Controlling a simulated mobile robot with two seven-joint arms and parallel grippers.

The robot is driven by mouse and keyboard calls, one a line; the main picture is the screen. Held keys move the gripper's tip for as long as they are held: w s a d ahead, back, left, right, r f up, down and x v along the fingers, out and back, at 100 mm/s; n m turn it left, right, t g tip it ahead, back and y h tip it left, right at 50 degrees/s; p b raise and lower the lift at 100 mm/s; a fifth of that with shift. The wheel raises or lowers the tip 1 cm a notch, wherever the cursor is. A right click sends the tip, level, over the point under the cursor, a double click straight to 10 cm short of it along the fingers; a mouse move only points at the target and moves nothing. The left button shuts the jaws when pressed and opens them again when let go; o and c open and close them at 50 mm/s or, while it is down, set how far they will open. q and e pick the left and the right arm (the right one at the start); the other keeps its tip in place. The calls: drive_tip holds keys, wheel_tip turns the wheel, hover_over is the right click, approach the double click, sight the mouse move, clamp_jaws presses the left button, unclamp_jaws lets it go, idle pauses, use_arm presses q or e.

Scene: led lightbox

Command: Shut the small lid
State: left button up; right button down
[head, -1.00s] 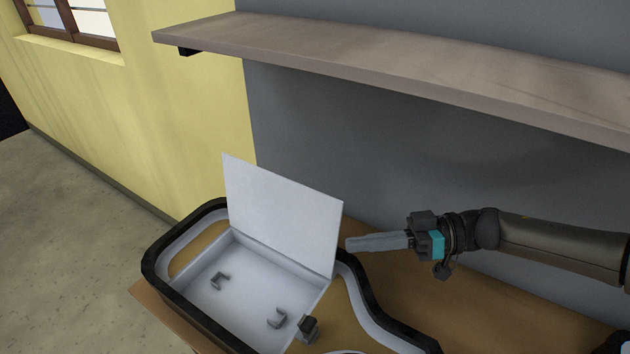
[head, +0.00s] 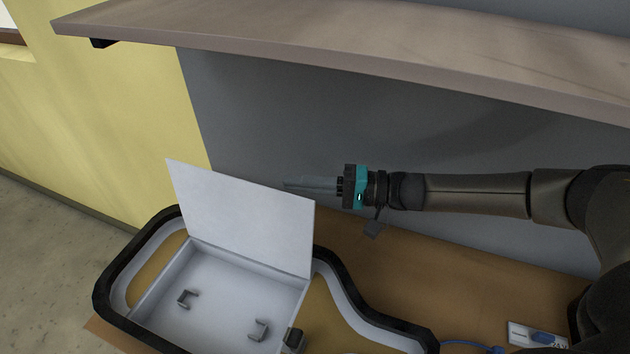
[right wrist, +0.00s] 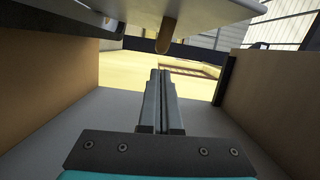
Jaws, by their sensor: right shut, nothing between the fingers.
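The small lid (head: 245,222) is a flat white panel. It stands open and upright, hinged along the back edge of a white compartment (head: 215,288) in the lightbox with its black rim (head: 118,268). My right gripper (head: 290,185) is shut and empty. It reaches in from the right, and its fingertips are at the lid's upper right edge, partly behind the lid. I cannot tell whether they touch it. The shut fingers also show in the right wrist view (right wrist: 161,100). My left gripper is out of view.
A wooden shelf (head: 330,48) runs above my right arm, with a grey wall behind. Two small grey clips (head: 187,298) stand in the compartment. A dark latch (head: 293,340) is at its front right corner.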

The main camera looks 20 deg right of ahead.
sight(246, 214)
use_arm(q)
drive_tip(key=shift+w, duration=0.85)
use_arm(e)
drive_tip(key=x, duration=0.4)
drive_tip(key=shift+w+a, duration=0.1)
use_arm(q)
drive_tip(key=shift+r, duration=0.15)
